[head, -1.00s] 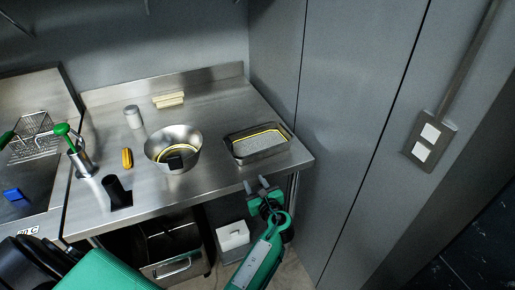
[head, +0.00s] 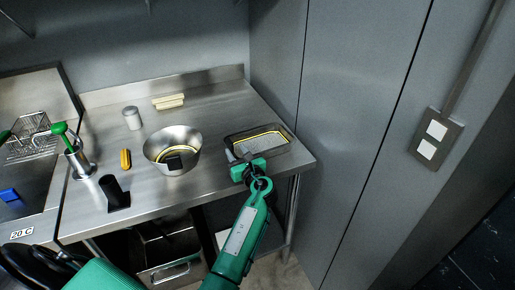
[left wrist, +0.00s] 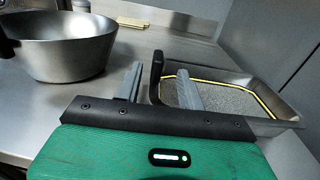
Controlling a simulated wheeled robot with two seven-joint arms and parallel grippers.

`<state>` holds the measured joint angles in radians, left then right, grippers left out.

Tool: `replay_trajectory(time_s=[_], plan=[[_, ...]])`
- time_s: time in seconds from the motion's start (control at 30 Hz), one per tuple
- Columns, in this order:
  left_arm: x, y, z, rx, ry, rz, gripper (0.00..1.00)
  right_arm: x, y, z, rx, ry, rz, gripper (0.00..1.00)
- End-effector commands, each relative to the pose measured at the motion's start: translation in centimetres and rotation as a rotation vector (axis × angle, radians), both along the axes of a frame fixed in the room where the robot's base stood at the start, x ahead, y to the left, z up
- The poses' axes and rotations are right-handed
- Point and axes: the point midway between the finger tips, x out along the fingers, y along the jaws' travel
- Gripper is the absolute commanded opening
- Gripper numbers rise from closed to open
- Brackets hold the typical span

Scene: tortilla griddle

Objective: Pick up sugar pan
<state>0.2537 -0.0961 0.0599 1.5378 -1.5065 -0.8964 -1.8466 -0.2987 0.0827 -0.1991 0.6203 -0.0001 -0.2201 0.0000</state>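The sugar pan (head: 283,146) is a shallow rectangular metal pan of pale grains with a yellow line inside its rim. It sits on the steel counter near the right end. My left gripper (head: 240,156) is at its front left edge. In the left wrist view, its two grey fingers (left wrist: 160,88) are apart, with an upright black tab (left wrist: 156,76) between them, beside the pan (left wrist: 262,92). I cannot tell whether either finger touches the tab. The gripper hides part of the pan. My right gripper is not in view.
A round metal bowl (head: 187,138) stands left of the pan. A yellow item (head: 125,159), a black holder (head: 114,191), a shaker (head: 132,118) and pale blocks (head: 168,102) are on the counter (head: 215,97). A grey wall (head: 345,120) rises to the right.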

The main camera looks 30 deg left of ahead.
Motion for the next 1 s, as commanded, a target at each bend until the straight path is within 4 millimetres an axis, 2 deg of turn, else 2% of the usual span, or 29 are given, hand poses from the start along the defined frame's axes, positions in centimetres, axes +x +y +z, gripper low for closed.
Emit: replay_trajectory(time_s=[0.03, 0.2, 0.43, 0.47, 0.6, 0.67, 1.0], plan=[[0.4, 0.8, -0.3, 0.002, -0.003, 0.002, 0.39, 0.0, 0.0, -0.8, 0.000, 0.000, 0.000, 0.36], [1.7, 2.7, -0.3, 0.001, -0.001, 0.001, 0.39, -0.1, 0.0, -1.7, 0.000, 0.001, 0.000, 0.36], [1.9, 3.0, -0.1, -0.001, 0.001, 0.000, 0.39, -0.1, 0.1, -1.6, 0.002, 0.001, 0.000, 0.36], [1.9, 3.0, -0.1, -0.001, 0.001, 0.000, 0.37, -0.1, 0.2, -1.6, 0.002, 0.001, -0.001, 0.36], [1.9, 3.0, -0.1, -0.001, 0.001, 0.000, 0.10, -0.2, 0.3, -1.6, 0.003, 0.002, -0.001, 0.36], [1.9, 3.0, -0.1, -0.001, 0.001, 0.000, 0.00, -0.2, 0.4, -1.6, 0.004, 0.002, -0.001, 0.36], [1.9, 3.0, -0.1, -0.001, 0.001, 0.000, 0.00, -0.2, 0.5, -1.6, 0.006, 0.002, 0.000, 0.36]])
